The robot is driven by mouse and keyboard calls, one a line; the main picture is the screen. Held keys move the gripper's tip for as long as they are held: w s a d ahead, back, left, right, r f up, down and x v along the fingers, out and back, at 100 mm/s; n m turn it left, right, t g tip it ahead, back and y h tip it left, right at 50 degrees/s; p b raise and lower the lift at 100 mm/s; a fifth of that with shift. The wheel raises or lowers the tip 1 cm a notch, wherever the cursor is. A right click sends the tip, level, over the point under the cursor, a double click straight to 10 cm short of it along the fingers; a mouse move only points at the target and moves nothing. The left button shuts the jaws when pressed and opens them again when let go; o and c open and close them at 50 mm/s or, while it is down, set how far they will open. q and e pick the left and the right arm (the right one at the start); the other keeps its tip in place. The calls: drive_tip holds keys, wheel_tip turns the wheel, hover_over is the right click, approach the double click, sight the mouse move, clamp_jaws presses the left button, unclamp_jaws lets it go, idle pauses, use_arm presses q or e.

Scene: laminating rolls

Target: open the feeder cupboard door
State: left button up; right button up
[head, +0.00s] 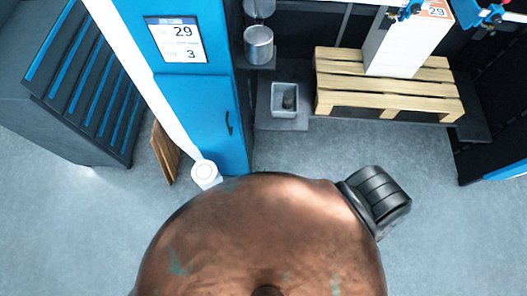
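The blue cupboard (185,62) stands left of centre in the head view. Its lower door (200,112) looks shut, lying against the cupboard front. The door has a slim dark upright handle (228,123) near its right edge. Nothing is touching the handle. The dark ribbed part at lower right, beside my copper-coloured body, seems to be my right gripper (380,198). It is apart from the door, to the right and nearer to me. Its fingertips cannot be made out, so I cannot tell its opening. My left gripper is not in view.
A white post with a round white end (206,174) crosses the door's left front. A grey bin (289,99) sits right of the cupboard, near a wooden pallet (385,98) bearing a white block (405,42). A dark slatted rack (85,85) stands left. Grey floor is clear at right.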

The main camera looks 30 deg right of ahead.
drive_tip(key=shift+s+d+f+m+g, duration=0.2)
drive_tip(key=shift+s+f, duration=0.15)
drive_tip(key=shift+f, duration=0.3)
drive_tip(key=shift+s+d+f+m+g, duration=0.1)
drive_tip(key=shift+s+d+f+m, duration=0.15)
drive_tip(key=shift+f, duration=0.4)
